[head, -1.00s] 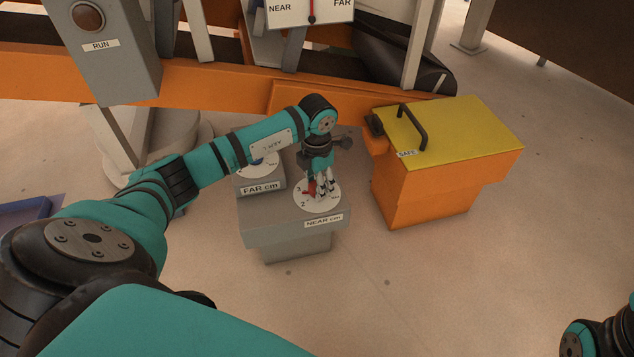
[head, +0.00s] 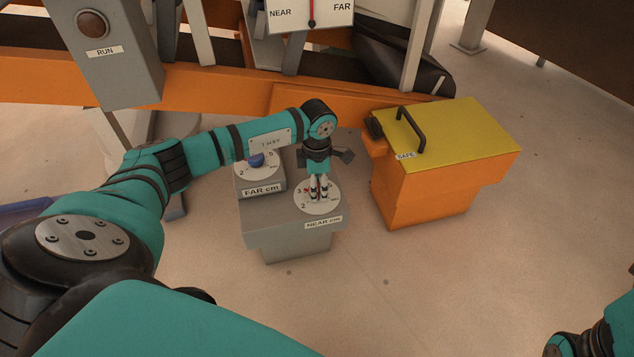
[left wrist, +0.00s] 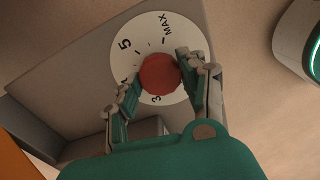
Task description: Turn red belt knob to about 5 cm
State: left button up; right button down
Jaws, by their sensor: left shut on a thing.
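The red knob (left wrist: 158,74) sits in the middle of a white dial (left wrist: 200,42) marked 5 and MAX in the left wrist view. Other marks are partly covered by the fingers, and I cannot read the knob's pointer. My left gripper (head: 318,193) reaches down from above onto this dial, which also shows in the head view (head: 332,205) on the box labelled NEAR cm (head: 270,225). In the left wrist view my left gripper (left wrist: 160,86) has one finger on each side of the knob and is shut on it. My right gripper is out of view.
A blue knob (head: 256,160) on the box labelled FAR cm (head: 262,191) stands just behind left. A yellow-topped orange box (head: 470,135) with a black handle is to the right. A RUN post (head: 118,70) and a NEAR/FAR gauge (head: 330,15) stand behind.

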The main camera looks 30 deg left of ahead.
pick_arm(q)
jog(key=m+p, duration=0.1)
jog(key=m, duration=0.4)
jog(key=shift+r+m, duration=0.1)
jog(key=shift+m, duration=0.3)
jog(key=m, duration=1)
jog(key=shift+m, duration=0.4)
jog(key=m, duration=0.4)
jog(key=shift+m, duration=0.4)
jog(key=o, duration=1.2)
notch_tip(320, 180, up, 12)
jog(key=shift+f, duration=0.1)
